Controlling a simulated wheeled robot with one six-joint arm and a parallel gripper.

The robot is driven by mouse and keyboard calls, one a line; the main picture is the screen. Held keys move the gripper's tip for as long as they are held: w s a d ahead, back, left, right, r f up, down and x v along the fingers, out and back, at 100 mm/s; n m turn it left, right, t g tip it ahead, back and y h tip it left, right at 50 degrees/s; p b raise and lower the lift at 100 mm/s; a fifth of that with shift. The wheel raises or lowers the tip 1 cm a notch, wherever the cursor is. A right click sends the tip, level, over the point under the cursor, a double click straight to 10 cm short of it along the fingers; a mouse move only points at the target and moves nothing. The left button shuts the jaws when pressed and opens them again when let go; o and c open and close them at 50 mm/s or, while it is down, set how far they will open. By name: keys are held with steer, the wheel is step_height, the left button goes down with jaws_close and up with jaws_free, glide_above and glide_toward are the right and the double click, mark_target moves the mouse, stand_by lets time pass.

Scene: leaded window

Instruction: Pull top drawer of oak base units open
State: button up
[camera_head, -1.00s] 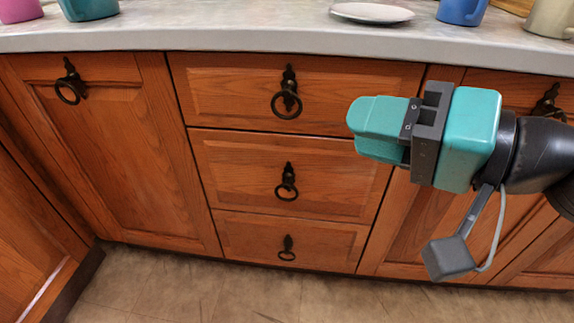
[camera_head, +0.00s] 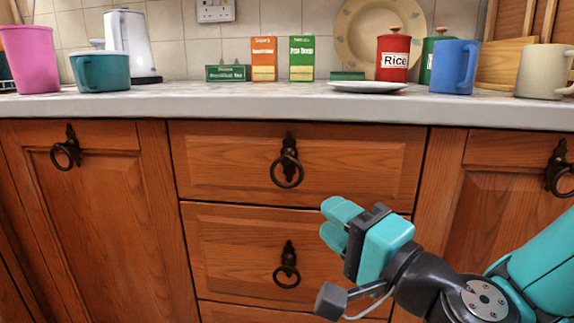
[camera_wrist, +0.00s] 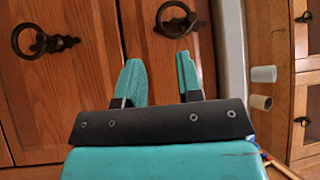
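The top drawer (camera_head: 225,170) of the oak base units is shut, its front level with the units around it. Its dark ring handle (camera_head: 287,172) hangs at the centre of the front. In the wrist view the top drawer (camera_wrist: 150,45) and its ring handle (camera_wrist: 177,20) lie beyond the fingers, with the picture turned sideways. My gripper (camera_head: 334,222) is teal, open and empty. In the head view it appears below and right of the top ring handle. It also shows in the wrist view (camera_wrist: 160,80), with a gap between its fingers. Neither finger touches the ring.
A second drawer (camera_head: 225,245) with its own ring handle sits below. Cupboard doors flank the drawers, the left door (camera_head: 105,200) and the right one (camera_head: 500,190). The worktop (camera_head: 220,106) above carries cups, a kettle (camera_head: 130,45), a plate (camera_head: 368,87) and tins.

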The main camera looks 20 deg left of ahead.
mark_target(287, 185)
steer(key=p+x, duration=0.3)
steer(key=x, duration=0.2)
steer(key=p+x, duration=0.4)
steer(key=x, duration=0.1)
steer(key=shift+a+r+p, duration=0.1)
steer(key=shift+r+p, duration=0.15)
steer(key=shift+p, duration=0.05)
steer(key=shift+w+a+f, duration=0.1)
steer(key=shift+w+a, duration=0.15)
steer(key=shift+a, duration=0.15)
jaws_close()
